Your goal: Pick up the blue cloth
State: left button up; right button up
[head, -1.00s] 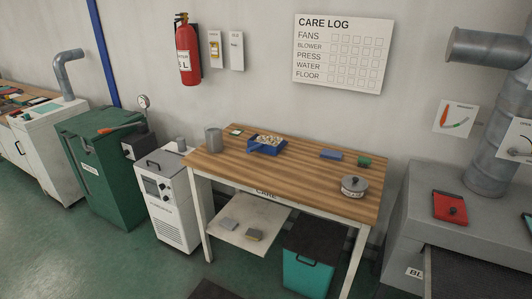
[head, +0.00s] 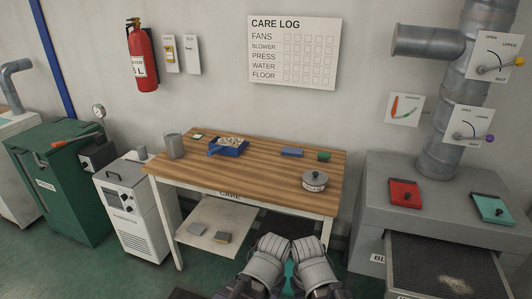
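A small flat blue piece (head: 292,152), which looks like the folded blue cloth, lies on the wooden tabletop (head: 250,173) near its back edge. It sits between a blue tray and a small green item. My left gripper (head: 273,242) and my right gripper (head: 308,243) are side by side at the bottom centre, in front of the table's front edge. Both are well short of the cloth and touch nothing on the tabletop. Their fingers are seen from behind, so I cannot tell whether they are open or shut.
The blue tray (head: 238,152) holds pale pieces. A grey cup (head: 174,146) stands at the left, a green item (head: 324,156) beside the cloth, and a round lidded tin (head: 314,181) at the front right. The middle of the tabletop is clear. A grey machine (head: 385,185) stands to the right.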

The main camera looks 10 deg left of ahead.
aim_at(287, 151)
jog(key=k+z, duration=0.1)
jog(key=z, duration=0.85)
jog(key=i+j+z, duration=0.2)
jog(key=j, duration=0.55)
jog(key=j+z, duration=0.25)
jog(key=j, duration=0.45)
jog(key=j+z, duration=0.2)
jog(key=j, duration=0.55)
jog(key=j+z, duration=0.25)
jog(key=j, duration=0.5)
jog(key=k+j+z, duration=0.2)
jog(key=j, duration=0.55)
